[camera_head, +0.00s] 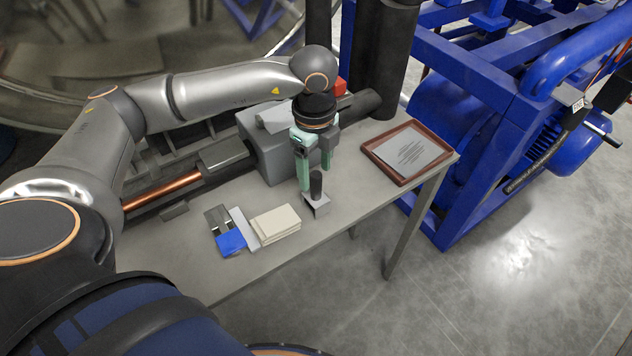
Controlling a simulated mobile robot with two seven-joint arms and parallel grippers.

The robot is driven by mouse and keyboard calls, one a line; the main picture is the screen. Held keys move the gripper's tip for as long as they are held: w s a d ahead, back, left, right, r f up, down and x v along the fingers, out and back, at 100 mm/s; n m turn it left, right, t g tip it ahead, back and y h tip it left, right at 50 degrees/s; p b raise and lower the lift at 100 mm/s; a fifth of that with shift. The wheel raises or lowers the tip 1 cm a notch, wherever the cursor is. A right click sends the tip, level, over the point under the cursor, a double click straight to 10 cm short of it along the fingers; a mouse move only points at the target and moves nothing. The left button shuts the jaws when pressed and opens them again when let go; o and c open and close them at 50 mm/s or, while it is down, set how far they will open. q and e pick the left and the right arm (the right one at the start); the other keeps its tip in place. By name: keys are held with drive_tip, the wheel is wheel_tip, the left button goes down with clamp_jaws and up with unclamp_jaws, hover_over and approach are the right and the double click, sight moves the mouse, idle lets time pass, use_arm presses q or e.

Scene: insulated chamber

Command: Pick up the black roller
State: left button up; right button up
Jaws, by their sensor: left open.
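A small black upright cylinder (316,184), which looks like the black roller, stands on a small grey block (318,205) near the front edge of the table. My left gripper (314,176) points down with its green fingers apart. One finger comes down just left of the cylinder. The other finger ends behind and to its right. The gripper is open, and I cannot tell whether either finger touches the cylinder. My right gripper is not in view.
On the grey table (190,267) lie a cream stack (275,225), a blue item (231,242) and a brown-framed paper (409,152). A grey machine block (267,155) stands behind the gripper. Large blue machinery (470,110) is beyond the table's right end.

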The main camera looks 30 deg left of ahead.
use_arm(q)
drive_tip(key=shift+f, duration=0.95)
clamp_jaws()
